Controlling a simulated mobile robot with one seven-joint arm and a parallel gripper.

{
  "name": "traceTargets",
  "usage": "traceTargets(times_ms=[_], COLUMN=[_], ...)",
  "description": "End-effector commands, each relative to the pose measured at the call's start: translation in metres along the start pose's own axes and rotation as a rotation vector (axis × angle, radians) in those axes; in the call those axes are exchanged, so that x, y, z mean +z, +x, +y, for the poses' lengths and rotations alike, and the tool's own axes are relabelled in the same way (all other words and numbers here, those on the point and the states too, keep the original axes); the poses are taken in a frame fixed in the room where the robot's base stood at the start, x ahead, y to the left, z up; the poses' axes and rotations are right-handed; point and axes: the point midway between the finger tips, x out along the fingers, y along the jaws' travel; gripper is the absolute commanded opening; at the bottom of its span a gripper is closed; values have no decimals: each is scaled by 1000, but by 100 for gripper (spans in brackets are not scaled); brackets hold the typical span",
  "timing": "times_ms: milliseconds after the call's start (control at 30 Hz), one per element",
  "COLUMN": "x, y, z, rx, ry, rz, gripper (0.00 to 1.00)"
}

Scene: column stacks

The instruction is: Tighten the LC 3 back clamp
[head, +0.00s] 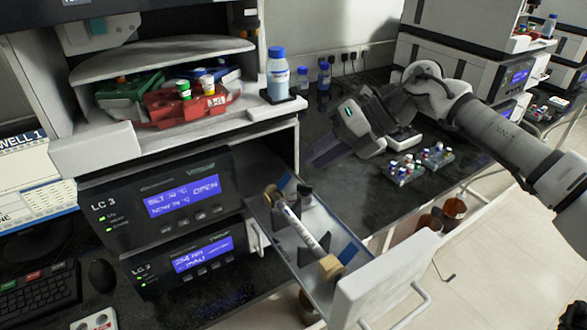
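The LC 3 drawer (372,262) is pulled open to the right of the LC 3 modules (165,205). Whether that clamp is tight cannot be told. My gripper (314,157) is above and behind the drawer, apart from the clamp, with its fingers pointing down-left. Its finger gap is not clear, and I see nothing held.
A blue-capped bottle (278,80) stands on the upper shelf beside red and green vial trays (190,104). Vial racks (420,165) sit on the dark bench (345,195) behind the drawer. The drawer's white front (385,280) has a protruding handle. Space above the drawer is clear.

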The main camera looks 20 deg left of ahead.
Motion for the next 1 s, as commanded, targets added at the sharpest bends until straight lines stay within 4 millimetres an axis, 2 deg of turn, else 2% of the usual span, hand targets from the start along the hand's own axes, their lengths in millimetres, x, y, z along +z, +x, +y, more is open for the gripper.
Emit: traceTargets(times_ms=[200,333,500,767,967,1000], x=[0,0,0,0,0,0], y=[42,59,69,70,70,70], z=[2,1,1,0,0,0], rx=[1,1,1,0,0,0], ry=[-1,0,-1,0,-1,-1], rz=[3,2,1,0,0,0], gripper=[26,26,26,26,1,0])
